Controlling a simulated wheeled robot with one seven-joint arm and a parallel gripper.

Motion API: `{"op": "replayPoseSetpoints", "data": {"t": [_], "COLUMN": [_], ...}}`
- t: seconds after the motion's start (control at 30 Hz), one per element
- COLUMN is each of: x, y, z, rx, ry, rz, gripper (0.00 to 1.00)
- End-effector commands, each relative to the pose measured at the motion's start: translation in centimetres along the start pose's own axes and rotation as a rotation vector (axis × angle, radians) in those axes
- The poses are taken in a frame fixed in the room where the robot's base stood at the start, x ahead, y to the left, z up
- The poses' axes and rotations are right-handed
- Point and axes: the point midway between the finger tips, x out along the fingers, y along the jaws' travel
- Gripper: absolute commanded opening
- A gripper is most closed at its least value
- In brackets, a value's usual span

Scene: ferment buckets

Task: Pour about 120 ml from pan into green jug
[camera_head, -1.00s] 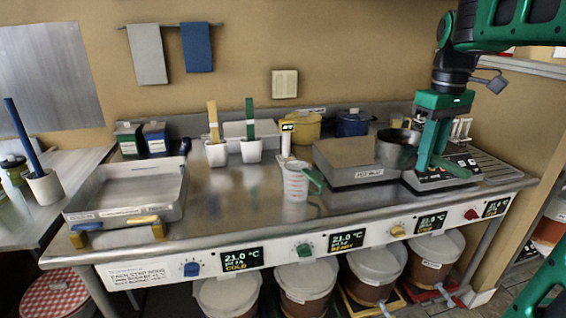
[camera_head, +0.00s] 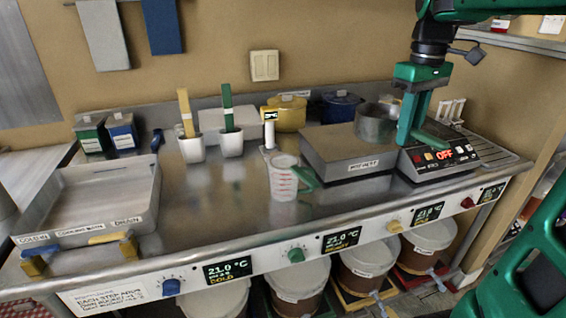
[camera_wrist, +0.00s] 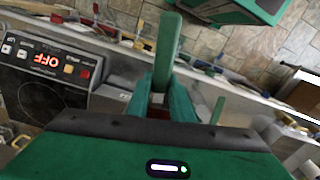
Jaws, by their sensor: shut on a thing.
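The pan (camera_head: 374,127) is a dark grey metal pot. In the head view it is upright and level, over the back right part of the labelled steel box. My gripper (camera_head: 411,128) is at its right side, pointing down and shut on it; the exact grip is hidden. In the wrist view my fingers (camera_wrist: 160,102) are close together around a narrow piece, and the pan's bowl does not show. The green jug (camera_head: 283,180) is a clear measuring jug with red marks and a green handle on its right. It stands upright on the counter, left of the box.
The steel box (camera_head: 346,157) stands between jug and hob. The hob (camera_head: 437,158) reads OFF. A steel tray (camera_head: 95,198) is at left. White pots (camera_head: 191,150) with brushes and a small post (camera_head: 269,130) stand behind the jug. Counter left of the jug is clear.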

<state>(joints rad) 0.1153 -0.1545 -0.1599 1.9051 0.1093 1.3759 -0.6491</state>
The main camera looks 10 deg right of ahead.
Motion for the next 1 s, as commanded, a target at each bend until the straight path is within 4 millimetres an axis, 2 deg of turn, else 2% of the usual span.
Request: {"op": "replayPoseSetpoints", "data": {"t": [0.23,0.37,0.77,1.0], "x": [0.0,0.1,1.4,3.0], "y": [-0.5,-0.9,-4.0,-7.8], "z": [-0.8,-2.5,-11.2,-17.6], "rx": [0.006,0.053,0.334,0.545], "ry": [0.001,0.0,0.001,0.0], "rz": [0.001,0.0,0.0,-0.001], "gripper": [0.0,0.0,0.0,0.0]}}
